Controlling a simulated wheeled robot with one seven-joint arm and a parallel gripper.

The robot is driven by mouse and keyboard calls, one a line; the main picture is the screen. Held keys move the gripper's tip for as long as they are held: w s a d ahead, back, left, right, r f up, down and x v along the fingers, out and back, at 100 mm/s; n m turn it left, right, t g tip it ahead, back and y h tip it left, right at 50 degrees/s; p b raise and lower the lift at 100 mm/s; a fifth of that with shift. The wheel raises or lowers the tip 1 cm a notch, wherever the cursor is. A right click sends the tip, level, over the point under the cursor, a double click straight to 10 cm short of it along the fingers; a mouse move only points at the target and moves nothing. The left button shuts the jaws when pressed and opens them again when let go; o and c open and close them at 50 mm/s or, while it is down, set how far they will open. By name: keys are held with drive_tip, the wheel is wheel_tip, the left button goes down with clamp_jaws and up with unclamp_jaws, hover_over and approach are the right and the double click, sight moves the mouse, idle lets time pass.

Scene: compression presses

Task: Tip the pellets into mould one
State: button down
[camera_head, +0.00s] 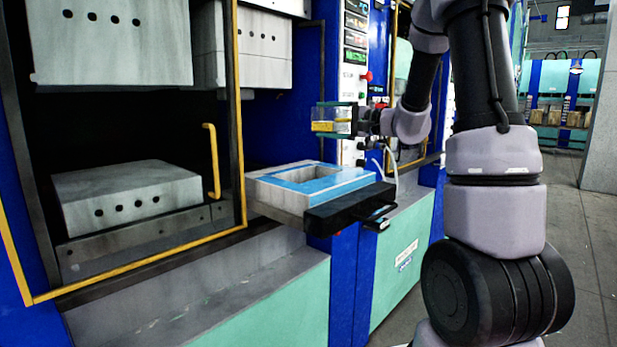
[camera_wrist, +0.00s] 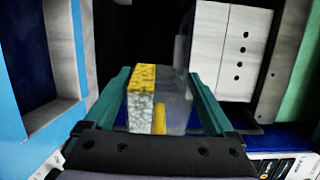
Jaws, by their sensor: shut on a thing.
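My gripper (camera_head: 336,104) is shut on a clear container (camera_head: 344,127) with yellow pellets (camera_head: 324,127) along its lower side. One finger is above the container and one below. In the wrist view my gripper's teal fingers (camera_wrist: 160,76) flank the container (camera_wrist: 177,105), with speckled yellow and pale pellets (camera_wrist: 140,100) on its left. I cannot tell where its opening is. A grey mould with a blue top frame (camera_head: 345,183) and rectangular cavity sits below the container, apart from it. The mould (camera_wrist: 72,60) also shows at the left of the wrist view. Its cavity shows grey walls.
An open press with grey upper block (camera_head: 110,45) and lower block (camera_head: 130,195) stands left, with a yellow-edged door frame (camera_head: 239,110). A control panel (camera_head: 355,60) rises behind my gripper. Floor is clear at right.

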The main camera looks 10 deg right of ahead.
drive_tip(key=shift+s+a+n+p, duration=0.15)
drive_tip(key=shift+s+n+p, duration=0.05)
drive_tip(key=shift+n, duration=0.6)
drive_tip(key=shift+s+a+n+p, duration=0.15)
drive_tip(key=shift+s+n+p, duration=0.1)
drive_tip(key=shift+n, duration=0.55)
drive_tip(key=shift+s+a+n+p, duration=0.15)
drive_tip(key=shift+n+p, duration=0.05)
drive_tip(key=shift+n, duration=0.6)
idle(1.5)
drive_tip(key=m, duration=0.2)
drive_tip(key=shift+w+d+r+m, duration=0.1)
drive_tip(key=shift+w+d+m, duration=0.15)
drive_tip(key=shift+w+m, duration=0.15)
drive_tip(key=shift+w+d+m, duration=0.2)
drive_tip(key=shift+m, duration=0.8)
